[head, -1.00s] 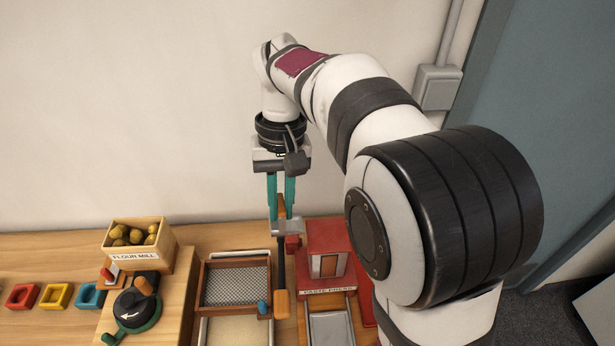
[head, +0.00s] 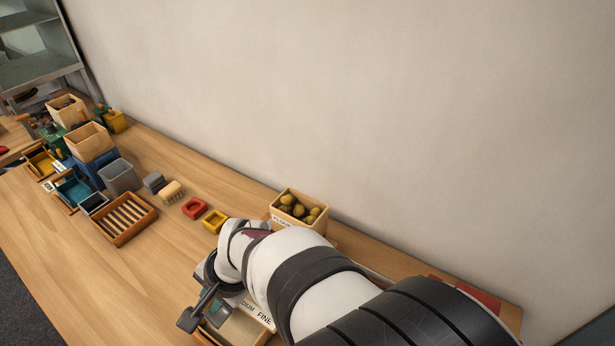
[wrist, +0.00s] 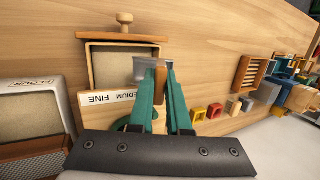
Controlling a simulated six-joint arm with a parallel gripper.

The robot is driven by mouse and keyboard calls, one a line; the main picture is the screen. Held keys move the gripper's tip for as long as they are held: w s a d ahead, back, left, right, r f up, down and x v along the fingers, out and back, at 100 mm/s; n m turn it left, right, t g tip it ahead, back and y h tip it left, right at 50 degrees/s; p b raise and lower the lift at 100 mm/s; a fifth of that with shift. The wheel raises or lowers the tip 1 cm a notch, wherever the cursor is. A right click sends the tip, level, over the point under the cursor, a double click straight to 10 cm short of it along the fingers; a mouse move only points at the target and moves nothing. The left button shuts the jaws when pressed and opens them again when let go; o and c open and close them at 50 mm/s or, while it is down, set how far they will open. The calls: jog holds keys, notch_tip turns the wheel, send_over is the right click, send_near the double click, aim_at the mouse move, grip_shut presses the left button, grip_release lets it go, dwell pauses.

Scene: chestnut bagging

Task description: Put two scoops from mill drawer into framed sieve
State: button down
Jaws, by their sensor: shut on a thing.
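My gripper (wrist: 163,70) has teal fingers shut on the scoop's wooden handle (wrist: 160,82). The scoop's grey metal bowl (wrist: 144,69) shows in the wrist view over the right part of the open mill drawer (wrist: 122,37). In the head view my arm hides the sieve and most of the gripper; the drawer (head: 203,336) shows partly.
A tray labelled FLOUR (wrist: 35,85) lies beside the sieve. The mill's chestnut box (head: 300,225) stands behind my arm. Red (head: 194,208) and yellow (head: 214,221) small frames, a slatted wooden tray (head: 125,218) and a grey bin (head: 118,177) are farther left. The front-left table is clear.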

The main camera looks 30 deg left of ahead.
aim_at(221, 319)
jog(key=f, duration=0.7)
jog(key=shift+d, duration=0.35)
jog(key=shift+a+f+h, duration=0.25)
jog(key=shift+f+h, duration=0.15)
jog(key=shift+h, duration=0.7)
jog(key=shift+d+f+h, duration=0.25)
jog(key=shift+d+h, duration=0.45)
jog(key=shift+d, duration=0.2)
jog(key=shift+h, duration=0.5)
jog(key=shift+a+r+h, duration=0.2)
jog(key=shift+r+h, duration=0.1)
jog(key=shift+h, duration=0.1)
notch_tip(221, 319, up, 7)
jog(key=shift+a+r, duration=0.15)
